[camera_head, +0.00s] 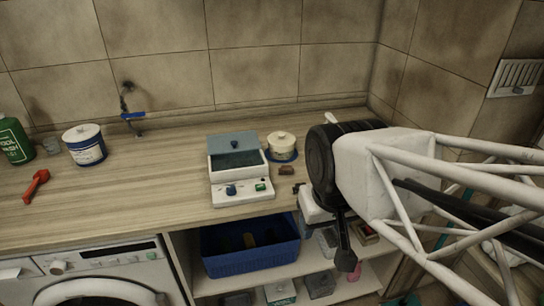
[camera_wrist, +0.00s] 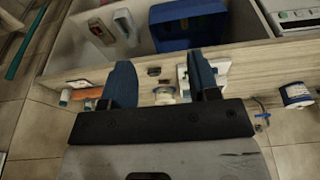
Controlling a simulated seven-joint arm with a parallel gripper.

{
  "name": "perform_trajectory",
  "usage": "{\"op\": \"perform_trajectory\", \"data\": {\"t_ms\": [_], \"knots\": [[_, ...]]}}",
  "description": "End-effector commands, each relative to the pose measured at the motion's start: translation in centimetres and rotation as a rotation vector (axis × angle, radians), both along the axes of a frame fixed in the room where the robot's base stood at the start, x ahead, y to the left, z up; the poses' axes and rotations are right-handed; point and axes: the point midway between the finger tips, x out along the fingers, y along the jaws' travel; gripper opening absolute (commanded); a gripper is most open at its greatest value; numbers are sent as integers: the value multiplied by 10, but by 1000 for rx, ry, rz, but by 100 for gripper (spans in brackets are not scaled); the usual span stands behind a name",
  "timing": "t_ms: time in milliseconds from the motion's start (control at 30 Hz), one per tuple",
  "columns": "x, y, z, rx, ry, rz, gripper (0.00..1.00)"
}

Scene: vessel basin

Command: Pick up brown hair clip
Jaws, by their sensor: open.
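Two small brown pieces lie on the wooden counter (camera_head: 150,185), close to its right end. One brown piece (camera_head: 287,170) is in front of the round lidded pot (camera_head: 282,146). A darker brown piece (camera_head: 297,187) lies nearer the front edge, beside my arm. I cannot tell for sure which is the hair clip. In the wrist view, the darker piece (camera_wrist: 154,71) and the other brown piece (camera_wrist: 165,82) show between the fingers. My gripper (camera_wrist: 162,68) is open and empty, its two fingers wide apart above the counter. In the head view my wrist hides part of the counter.
A white device with a raised lid (camera_head: 242,190) stands left of the brown pieces. A blue bin (camera_head: 250,258) sits on the shelf below. A red-handled item (camera_head: 37,185), a blue-and-white tin (camera_head: 85,145) and a green bottle (camera_head: 15,140) are far left. The middle counter is clear.

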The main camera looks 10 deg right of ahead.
Motion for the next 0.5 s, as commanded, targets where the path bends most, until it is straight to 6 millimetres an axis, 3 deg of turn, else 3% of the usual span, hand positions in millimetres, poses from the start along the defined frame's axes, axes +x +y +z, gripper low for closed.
{"op": "perform_trajectory", "data": {"t_ms": [500], "knots": [[7, 1, 0, 22, 18, -28, 62]]}}
